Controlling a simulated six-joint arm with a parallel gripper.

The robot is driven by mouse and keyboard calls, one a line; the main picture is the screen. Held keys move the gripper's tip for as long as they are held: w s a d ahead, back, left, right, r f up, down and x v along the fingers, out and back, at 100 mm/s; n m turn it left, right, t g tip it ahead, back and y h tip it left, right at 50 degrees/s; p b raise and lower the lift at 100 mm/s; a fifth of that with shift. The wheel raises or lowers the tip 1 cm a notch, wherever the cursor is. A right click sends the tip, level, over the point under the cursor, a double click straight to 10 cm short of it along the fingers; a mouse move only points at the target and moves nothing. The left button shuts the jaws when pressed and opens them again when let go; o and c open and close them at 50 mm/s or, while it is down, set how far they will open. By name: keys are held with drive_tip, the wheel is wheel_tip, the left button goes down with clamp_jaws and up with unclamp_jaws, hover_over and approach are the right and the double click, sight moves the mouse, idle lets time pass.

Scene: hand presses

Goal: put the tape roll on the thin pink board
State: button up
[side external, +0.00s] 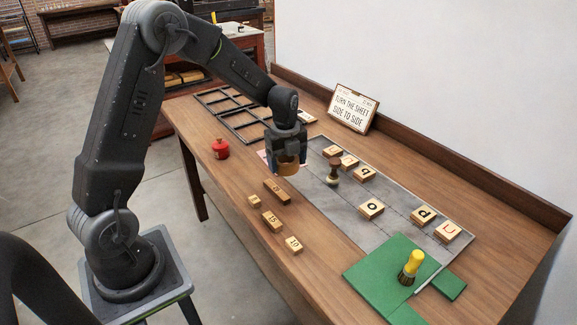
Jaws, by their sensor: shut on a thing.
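My gripper (289,164) points down over the table, shut on the tan tape roll (288,170). The roll shows below and between the fingers and appears to be held above the table. Only a small edge of the thin pink board (262,156) shows, just left of my gripper. The rest of it is hidden behind the gripper. I cannot tell from this one view whether the roll is over the board or in front of it.
A grey plate (345,205) with several letter blocks and a dark-handled stamp (333,171) lies to the right. Number blocks (272,221) lie in front. A red pot (221,148) stands left, dark frames (243,123) behind. A yellow brush (412,262) stands on green mats (385,275).

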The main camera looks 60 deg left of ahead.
drive_tip(key=s+a+m, duration=0.1)
drive_tip(key=s+a, duration=0.1)
drive_tip(key=a, duration=1.9)
drive_tip(key=w+d+f, duration=0.2)
drive_tip(key=w, duration=0.1)
drive_tip(key=w+d+f, duration=0.2)
drive_tip(key=w, duration=0.1)
drive_tip(key=w+d+f, duration=0.2)
drive_tip(key=w, duration=0.1)
drive_tip(key=shift+d+f, duration=0.15)
drive_tip(key=shift+f, duration=2.15)
drive_tip(key=shift+f, duration=0.1)
drive_tip(key=o, duration=0.9)
